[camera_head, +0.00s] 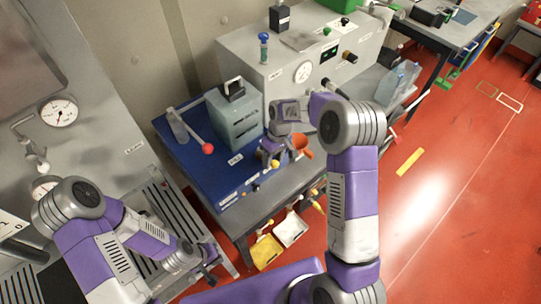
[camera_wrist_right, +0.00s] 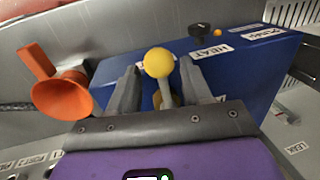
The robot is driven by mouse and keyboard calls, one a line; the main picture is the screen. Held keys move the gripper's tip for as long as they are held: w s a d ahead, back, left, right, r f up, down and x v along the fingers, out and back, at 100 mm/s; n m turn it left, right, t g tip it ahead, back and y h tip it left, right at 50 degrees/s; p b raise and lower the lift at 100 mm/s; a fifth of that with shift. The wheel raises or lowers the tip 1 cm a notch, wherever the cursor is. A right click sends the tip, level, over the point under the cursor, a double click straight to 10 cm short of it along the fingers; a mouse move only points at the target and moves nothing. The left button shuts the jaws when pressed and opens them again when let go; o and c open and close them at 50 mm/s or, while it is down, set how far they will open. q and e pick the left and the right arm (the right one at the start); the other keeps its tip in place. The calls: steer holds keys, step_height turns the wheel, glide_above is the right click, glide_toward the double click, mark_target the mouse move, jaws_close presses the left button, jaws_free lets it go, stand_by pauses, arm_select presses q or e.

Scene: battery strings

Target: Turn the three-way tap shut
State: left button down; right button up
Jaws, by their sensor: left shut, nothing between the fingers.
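In the right wrist view a lever with a yellow ball knob (camera_wrist_right: 159,62) stands upright in front of the blue panel (camera_wrist_right: 245,66); I take it for the tap's handle. My right gripper (camera_wrist_right: 161,80) is open, with one finger on each side of the lever and gaps showing beside the ball. The tap body below is mostly hidden by the gripper. In the head view my right gripper (camera_head: 268,164) is low at the blue unit's right edge, beside the orange funnel. My left gripper (camera_head: 208,280) is shut and empty over the slatted bench at lower left.
The orange funnel (camera_wrist_right: 62,95) is close left of my right fingers. A grey box with a black handle (camera_head: 237,115) and a red-knobbed lever (camera_head: 207,149) stand on the blue unit. A gauge cabinet (camera_head: 300,60) is behind. Yellow and white bins (camera_head: 265,251) hang below.

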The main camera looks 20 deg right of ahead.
steer(key=shift+r, duration=0.1)
steer(key=shift+w+a, duration=0.15)
steer(key=shift+w, duration=0.05)
steer(key=shift+r, duration=0.25)
step_height(320, 180, up, 7)
steer(key=d, duration=0.1)
steer(key=shift+w+d, duration=0.2)
